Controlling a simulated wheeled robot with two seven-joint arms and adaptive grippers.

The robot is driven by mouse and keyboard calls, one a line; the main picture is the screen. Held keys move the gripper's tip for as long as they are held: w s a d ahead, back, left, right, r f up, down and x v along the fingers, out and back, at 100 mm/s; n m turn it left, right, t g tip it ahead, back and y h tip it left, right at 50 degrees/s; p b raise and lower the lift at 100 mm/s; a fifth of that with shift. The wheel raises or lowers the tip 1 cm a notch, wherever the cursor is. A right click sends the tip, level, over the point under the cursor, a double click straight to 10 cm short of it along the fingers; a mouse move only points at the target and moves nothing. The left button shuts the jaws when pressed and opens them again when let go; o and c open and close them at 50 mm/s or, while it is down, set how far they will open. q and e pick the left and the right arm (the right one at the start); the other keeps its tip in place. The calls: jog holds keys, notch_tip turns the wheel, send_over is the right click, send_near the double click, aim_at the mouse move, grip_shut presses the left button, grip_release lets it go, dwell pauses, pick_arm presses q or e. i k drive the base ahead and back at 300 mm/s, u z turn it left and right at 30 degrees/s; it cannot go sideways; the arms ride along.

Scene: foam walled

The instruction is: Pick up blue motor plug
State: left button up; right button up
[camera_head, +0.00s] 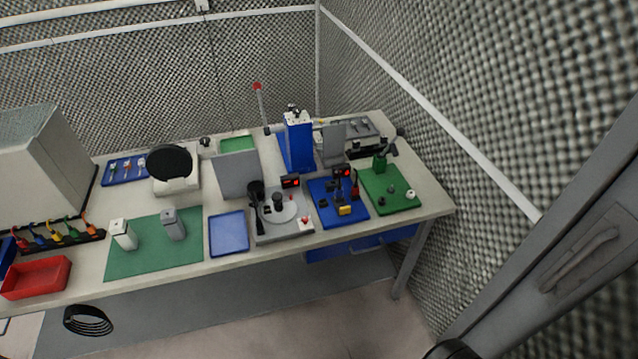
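A rack (62,241) with a row of small coloured pieces stands at the left end of the table. One blue piece (38,240) sits in that row between a red and a yellow one. It is the likeliest blue motor plug, but it is too small to be sure. Neither of my grippers can be made out in the head view, and nothing is seen touching the rack.
A red bin (36,277) sits in front of the rack, and a large grey box (42,155) stands behind it. A green mat (153,255) with two light blocks lies to the right. Fixtures crowd the table's right half. A mesh wall closes the right side.

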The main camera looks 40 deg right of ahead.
aim_at(339, 190)
jog(key=z, duration=0.3)
jog(key=i, duration=0.65)
jog(key=z, duration=0.5)
